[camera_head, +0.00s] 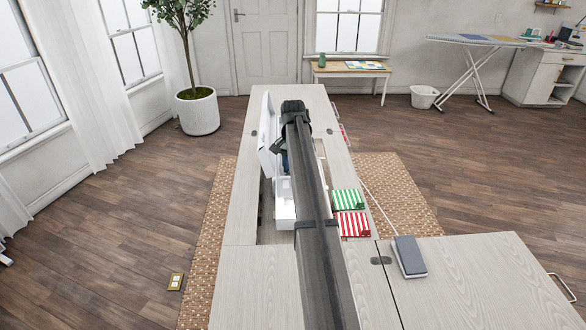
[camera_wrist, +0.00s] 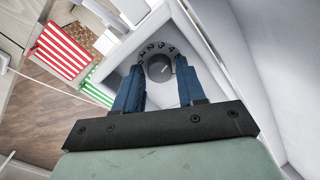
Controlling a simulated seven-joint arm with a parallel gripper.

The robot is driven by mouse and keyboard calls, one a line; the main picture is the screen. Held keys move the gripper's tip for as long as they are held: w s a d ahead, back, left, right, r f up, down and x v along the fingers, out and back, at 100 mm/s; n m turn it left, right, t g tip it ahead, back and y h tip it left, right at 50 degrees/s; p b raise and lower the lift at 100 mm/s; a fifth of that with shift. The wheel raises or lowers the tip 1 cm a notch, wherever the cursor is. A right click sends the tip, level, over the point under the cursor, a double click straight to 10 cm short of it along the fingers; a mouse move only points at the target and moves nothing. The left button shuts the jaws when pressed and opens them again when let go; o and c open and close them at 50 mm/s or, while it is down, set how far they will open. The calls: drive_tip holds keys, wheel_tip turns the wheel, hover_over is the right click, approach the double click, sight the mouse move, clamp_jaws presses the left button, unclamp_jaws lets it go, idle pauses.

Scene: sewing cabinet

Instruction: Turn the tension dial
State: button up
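The tension dial (camera_wrist: 160,68) is a round dark grey knob with a light mark, set in a white panel of the sewing machine, with numbers arched above it in the wrist view. My gripper (camera_wrist: 160,88) has two blue fingers, one on each side of the dial in that view, with a gap between them. I cannot tell whether the fingertips touch the dial. In the head view my arm hides the dial and most of the white sewing machine (camera_head: 284,205), which sits in the cabinet opening.
Red-striped cloth (camera_head: 352,224) and green-striped cloth (camera_head: 348,199) lie on the cabinet top (camera_head: 262,285), right of my arm. White machine walls flank the fingers closely in the wrist view.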

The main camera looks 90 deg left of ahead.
drive_tip(key=shift+f, duration=0.25)
drive_tip(key=shift+c, duration=0.5)
clamp_jaws()
drive_tip(key=shift+n, duration=0.3)
drive_tip(key=shift+n, duration=2.6)
drive_tip(key=shift+o, duration=0.5)
unclamp_jaws()
